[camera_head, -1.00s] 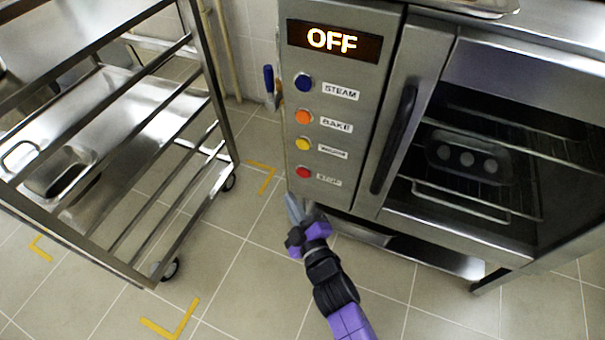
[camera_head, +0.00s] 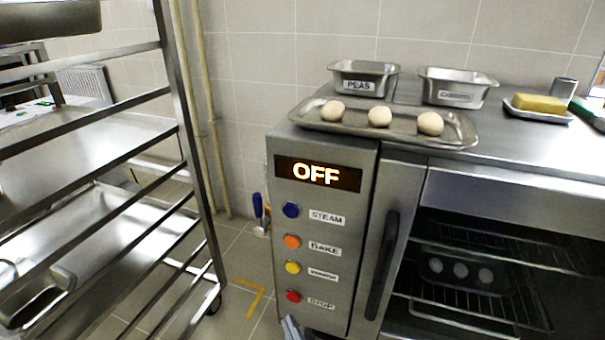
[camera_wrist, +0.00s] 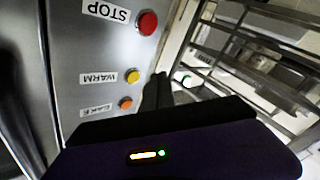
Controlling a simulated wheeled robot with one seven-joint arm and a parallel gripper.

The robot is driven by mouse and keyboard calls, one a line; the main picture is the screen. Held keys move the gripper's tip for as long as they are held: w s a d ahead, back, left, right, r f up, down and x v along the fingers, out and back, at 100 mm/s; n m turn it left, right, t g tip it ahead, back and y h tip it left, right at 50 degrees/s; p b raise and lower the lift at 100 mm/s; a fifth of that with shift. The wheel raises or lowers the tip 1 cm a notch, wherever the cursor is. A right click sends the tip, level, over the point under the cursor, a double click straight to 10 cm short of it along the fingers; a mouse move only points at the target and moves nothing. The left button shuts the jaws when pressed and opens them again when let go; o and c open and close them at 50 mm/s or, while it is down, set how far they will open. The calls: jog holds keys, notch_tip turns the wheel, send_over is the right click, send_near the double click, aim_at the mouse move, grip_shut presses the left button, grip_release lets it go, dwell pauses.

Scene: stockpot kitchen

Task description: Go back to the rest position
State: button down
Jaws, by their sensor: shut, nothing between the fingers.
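My gripper (camera_head: 291,328) shows only as a small tip at the bottom edge of the head view, in front of the lower oven panel, below the red STOP button (camera_head: 293,296). It is shut and empty. In the wrist view my gripper (camera_wrist: 158,90) shows as a dark shape beside the oven panel (camera_wrist: 85,50), apart from the buttons as far as I can tell. The rest of my arm is out of the head view. The oven display (camera_head: 318,173) reads OFF.
A metal rack (camera_head: 188,130) stands at the left. On the oven top are a tray (camera_head: 455,135) with three pale round pieces, a PEAS tin (camera_head: 362,82), another labelled tin (camera_head: 456,88) and a yellow block (camera_head: 540,103). The oven door (camera_head: 385,250) is shut, with a dark pan (camera_head: 430,268) inside.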

jog(key=s+d+r+m+g+h, duration=0.1)
jog(key=s+d+r+m+h, duration=0.2)
jog(key=s+d, duration=0.65)
jog(key=s+d+r+m+h, duration=0.25)
jog(key=s+d+m, duration=0.25)
jog(key=s, duration=0.9)
jog(key=s+d+r+m+g+h, duration=0.1)
jog(key=s+d+r+m+h, duration=0.2)
jog(key=s+d, duration=0.7)
notch_tip(320, 180, up, 31)
jog(key=s+a+y+p, duration=0.1)
jog(key=s+a+p, duration=0.1)
jog(key=p, duration=2.8)
jog(key=shift+f, duration=0.2)
